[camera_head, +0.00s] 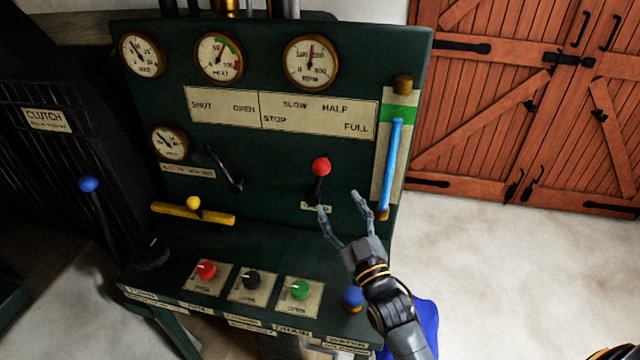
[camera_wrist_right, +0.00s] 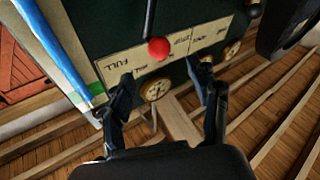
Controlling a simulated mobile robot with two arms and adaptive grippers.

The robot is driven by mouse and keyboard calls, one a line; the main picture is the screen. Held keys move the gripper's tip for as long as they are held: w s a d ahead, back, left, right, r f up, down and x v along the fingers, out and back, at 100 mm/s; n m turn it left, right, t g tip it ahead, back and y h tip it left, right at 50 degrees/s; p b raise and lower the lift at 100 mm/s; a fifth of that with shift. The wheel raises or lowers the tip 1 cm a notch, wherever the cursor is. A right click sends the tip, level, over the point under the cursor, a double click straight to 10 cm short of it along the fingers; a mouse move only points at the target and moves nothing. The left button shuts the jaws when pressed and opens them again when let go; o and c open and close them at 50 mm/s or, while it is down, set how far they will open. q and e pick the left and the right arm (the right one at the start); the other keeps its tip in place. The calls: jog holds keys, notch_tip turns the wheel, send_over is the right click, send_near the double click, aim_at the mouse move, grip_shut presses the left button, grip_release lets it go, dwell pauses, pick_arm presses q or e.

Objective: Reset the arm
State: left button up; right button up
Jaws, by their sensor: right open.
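My right gripper (camera_head: 340,203) is open and empty in the head view, in front of the dark green control panel (camera_head: 270,150). Its fingers point up toward a lever with a red knob (camera_head: 321,167), just above and left of the fingertips. The right wrist view shows both fingers (camera_wrist_right: 165,100) spread apart, with the red knob (camera_wrist_right: 159,49) beyond them, not between the pads. A blue vertical gauge tube (camera_head: 390,165) stands just right of the fingers. My left gripper is not in view.
The lower ledge carries a red knob (camera_head: 206,270), a black knob (camera_head: 251,280), a green knob (camera_head: 300,289) and a blue knob (camera_head: 352,297). A yellow lever (camera_head: 193,205) and a blue-knobbed clutch lever (camera_head: 89,185) are at left. Open floor lies right, before wooden doors (camera_head: 530,100).

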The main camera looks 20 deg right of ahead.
jog(key=shift+f, duration=0.1)
jog(key=s+a+f+g, duration=0.3)
jog(key=s+f+g, duration=0.65)
jog(key=f, duration=0.35)
jog(key=s+a+f+m+g, duration=0.1)
jog(key=s+f+g, duration=0.25)
jog(key=s, duration=0.55)
jog(key=s+f+m+g, duration=0.15)
jog(key=s+g, duration=0.35)
jog(key=s, duration=0.5)
notch_tip(320, 180, down, 28)
jog(key=s+n, duration=0.1)
jog(key=s+d+f+g+b, duration=0.1)
jog(key=s+d+f+g, duration=0.1)
jog(key=s+f, duration=1.3)
jog(key=shift+s+d+f, duration=0.2)
jog(key=shift+s+d, duration=0.25)
jog(key=shift+s, duration=0.3)
